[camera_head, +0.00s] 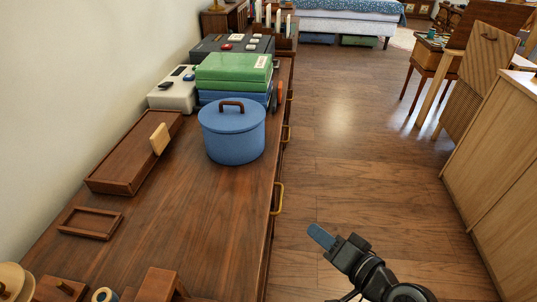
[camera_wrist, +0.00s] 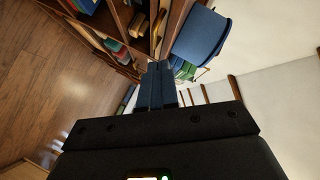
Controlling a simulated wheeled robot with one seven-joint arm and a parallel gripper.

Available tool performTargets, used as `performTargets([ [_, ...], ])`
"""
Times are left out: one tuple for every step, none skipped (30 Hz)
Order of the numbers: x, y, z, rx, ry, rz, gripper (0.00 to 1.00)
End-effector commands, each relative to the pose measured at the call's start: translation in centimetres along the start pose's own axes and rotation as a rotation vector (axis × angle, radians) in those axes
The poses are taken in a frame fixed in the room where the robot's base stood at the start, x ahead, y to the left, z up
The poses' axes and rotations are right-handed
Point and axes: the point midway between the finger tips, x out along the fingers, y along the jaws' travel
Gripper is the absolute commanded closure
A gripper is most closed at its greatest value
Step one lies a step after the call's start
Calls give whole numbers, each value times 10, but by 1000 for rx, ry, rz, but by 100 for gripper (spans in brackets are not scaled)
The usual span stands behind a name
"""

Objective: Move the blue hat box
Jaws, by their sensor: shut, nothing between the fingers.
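The blue hat box (camera_head: 232,140) is a round blue box with a lid and a brown handle on top. It stands upright on the wooden dresser top (camera_head: 200,215), in front of the green and blue boxes. My gripper (camera_head: 321,237) is shut and empty. It is in front of the dresser, over the floor side, to the right of and nearer than the hat box. In the wrist view, my gripper's blue fingers (camera_wrist: 158,82) are together, and a blue rounded thing (camera_wrist: 200,37), likely the hat box, shows beyond them at the top.
A green box (camera_head: 233,72) on blue ones stands directly behind the hat box, with a white device (camera_head: 174,90) to its left. A long wooden box (camera_head: 135,155) and a small frame (camera_head: 90,223) lie left. Brass handles (camera_head: 278,199) stick out from the dresser front. The floor (camera_head: 345,150) is open.

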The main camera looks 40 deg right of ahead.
Motion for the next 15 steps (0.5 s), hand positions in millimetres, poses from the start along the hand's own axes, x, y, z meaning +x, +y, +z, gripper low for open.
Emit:
performTargets([
  [26,4,-12,88,17,-26,100],
  [37,5,-18,141,21,-43,100],
  [52,4,-28,209,24,-68,100],
  [62,3,-35,257,26,-87,100],
  [71,2,-42,300,27,-108,100],
  [82,0,-52,354,29,-135,100],
  [89,-2,-59,391,30,-156,100],
  [95,-4,-66,424,30,-175,100],
  [102,-7,-75,461,31,-199,100],
  [107,-8,-81,485,30,-215,100],
  [110,-10,-86,506,29,-230,100],
  [114,-12,-92,529,29,-247,100],
  [116,-13,-95,542,28,-256,100],
  [118,-14,-97,553,27,-264,100],
  [120,-16,-100,564,26,-273,100],
])
